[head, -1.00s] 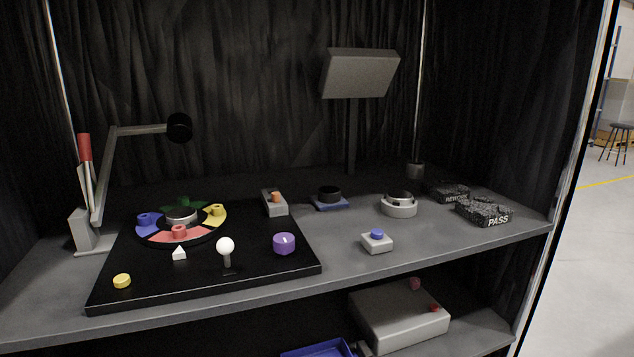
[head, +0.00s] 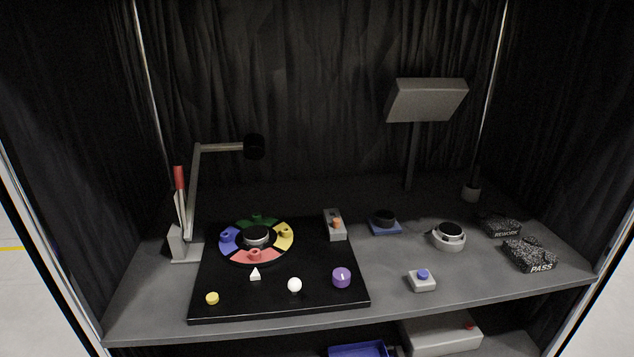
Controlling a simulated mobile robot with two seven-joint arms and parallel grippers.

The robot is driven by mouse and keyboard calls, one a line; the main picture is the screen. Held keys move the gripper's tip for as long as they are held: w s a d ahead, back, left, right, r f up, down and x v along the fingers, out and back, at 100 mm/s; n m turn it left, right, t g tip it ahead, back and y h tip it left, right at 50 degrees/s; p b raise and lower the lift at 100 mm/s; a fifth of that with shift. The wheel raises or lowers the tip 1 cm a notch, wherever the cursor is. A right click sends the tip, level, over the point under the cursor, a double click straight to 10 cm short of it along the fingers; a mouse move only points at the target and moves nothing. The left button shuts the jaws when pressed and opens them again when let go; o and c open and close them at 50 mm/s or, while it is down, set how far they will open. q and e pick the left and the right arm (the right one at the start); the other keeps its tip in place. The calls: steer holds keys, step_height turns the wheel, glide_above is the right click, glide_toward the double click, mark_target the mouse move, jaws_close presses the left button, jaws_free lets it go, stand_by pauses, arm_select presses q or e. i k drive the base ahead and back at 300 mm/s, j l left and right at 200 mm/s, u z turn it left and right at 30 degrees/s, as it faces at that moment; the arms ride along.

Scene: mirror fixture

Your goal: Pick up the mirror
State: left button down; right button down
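No thing here shows plainly as the mirror. One round dark disc (head: 450,229) sits in a light grey ring stand (head: 449,242) on the right half of the shelf. Another dark round piece (head: 384,216) rests on a blue base (head: 386,229) left of it. A third dark-topped disc (head: 256,234) is at the centre of a coloured wheel (head: 282,243) on a black board (head: 280,300). I cannot tell which of these is the mirror. Neither of my grippers is in view.
A lamp arm (head: 191,185) with a red handle (head: 179,178) stands at left. A grey panel (head: 427,100) rises at the back. A button box (head: 422,281) and black blocks (head: 529,253) are at right. A blue tray (head: 360,350) lies below. Curtains enclose the shelf.

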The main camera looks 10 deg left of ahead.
mark_target(256, 235)
steer(key=u, duration=0.85)
